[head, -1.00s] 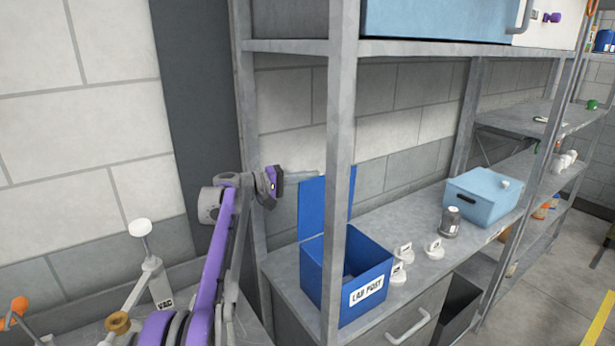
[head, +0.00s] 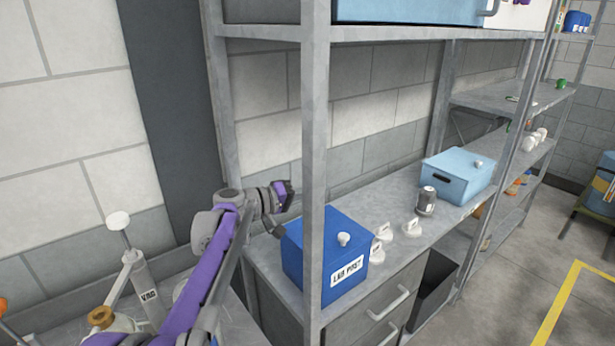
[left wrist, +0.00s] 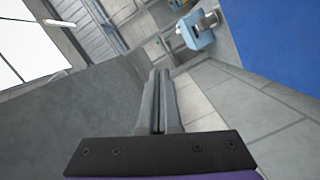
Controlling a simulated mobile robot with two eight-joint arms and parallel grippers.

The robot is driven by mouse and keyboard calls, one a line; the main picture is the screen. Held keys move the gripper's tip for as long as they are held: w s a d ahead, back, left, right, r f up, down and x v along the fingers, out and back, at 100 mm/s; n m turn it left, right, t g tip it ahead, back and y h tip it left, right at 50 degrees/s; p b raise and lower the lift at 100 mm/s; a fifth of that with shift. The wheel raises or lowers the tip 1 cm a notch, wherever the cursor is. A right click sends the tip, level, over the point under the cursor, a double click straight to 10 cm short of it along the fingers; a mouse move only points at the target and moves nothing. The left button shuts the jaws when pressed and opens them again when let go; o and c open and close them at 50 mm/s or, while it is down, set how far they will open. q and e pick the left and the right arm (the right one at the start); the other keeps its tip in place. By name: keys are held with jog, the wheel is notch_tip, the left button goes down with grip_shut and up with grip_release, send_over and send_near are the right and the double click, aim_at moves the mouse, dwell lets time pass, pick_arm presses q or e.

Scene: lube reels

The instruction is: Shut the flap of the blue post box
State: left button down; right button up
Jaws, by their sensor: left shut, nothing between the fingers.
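The blue post box (head: 305,265), labelled LAB POST, stands on the grey shelf behind the shelf's front upright. Its flap (head: 340,226) lies down flat over the top, with a white knob on it. My left gripper (head: 289,194) is just behind and above the box's back left corner, apart from the knob. In the left wrist view, my left gripper (left wrist: 159,100) has its fingers together with nothing between them. A blue surface, likely the box, fills the upper right there. My right gripper is not in view.
The shelf's front upright (head: 314,130) stands between me and the box. Small white labelled items (head: 383,231), a dark jar (head: 426,200) and a light blue box (head: 458,174) stand to the right. A higher shelf (head: 400,32) is above.

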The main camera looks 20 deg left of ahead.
pick_arm(q)
send_over(333, 249)
jog(key=f, duration=0.3)
jog(key=a+f, duration=0.1)
jog(key=f, duration=0.1)
jog(key=shift+w+f+b, duration=0.3)
jog(key=shift+b, duration=0.1)
jog(key=shift+s+d+f, duration=0.15)
jog(key=shift+d+f, duration=0.15)
jog(key=shift+f, duration=0.25)
jog(key=shift+s+d+f, duration=0.1)
jog(key=shift+d+f, duration=0.15)
jog(key=shift+f, duration=0.3)
